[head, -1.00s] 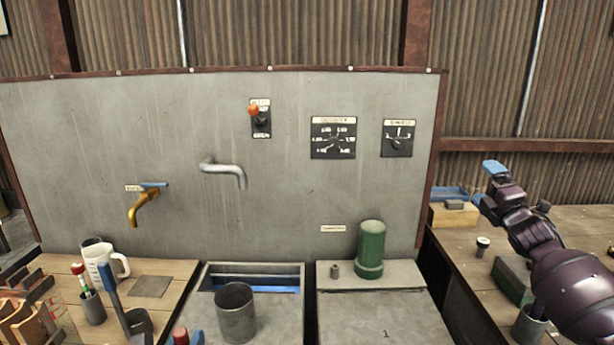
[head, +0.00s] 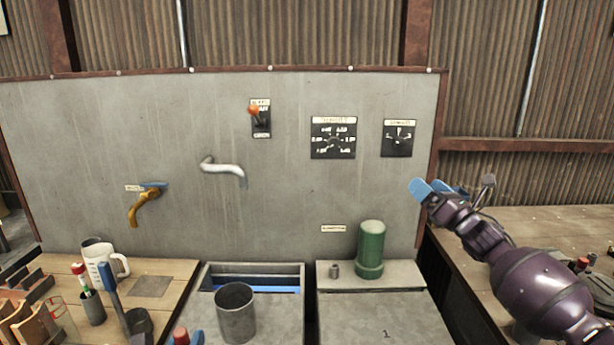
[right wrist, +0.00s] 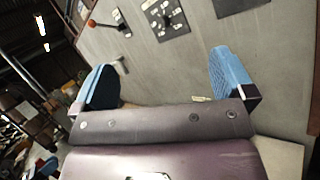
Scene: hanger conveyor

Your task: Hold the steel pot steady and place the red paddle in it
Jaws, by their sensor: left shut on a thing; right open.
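The steel pot (head: 236,314) is a grey, open cylinder standing upright on the metal counter, in the lower middle of the head view. My left gripper (head: 190,339) shows only as a blue fingertip at the bottom edge, left of the pot. It is shut on a red-ended thing, apparently the red paddle (head: 181,335); the rest of it is cut off by the frame. My right gripper (head: 442,190) is open and empty, raised in front of the panel's right edge, well right of the pot. Its blue fingers stand wide apart in the right wrist view (right wrist: 163,86).
A green cylinder (head: 370,250) stands right of the pot. A steel spout (head: 225,170) and a brass tap (head: 146,205) jut from the panel. A white mug (head: 103,262), a holder with a red-topped stick (head: 92,308) and a blue-handled tool (head: 110,283) stand at left.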

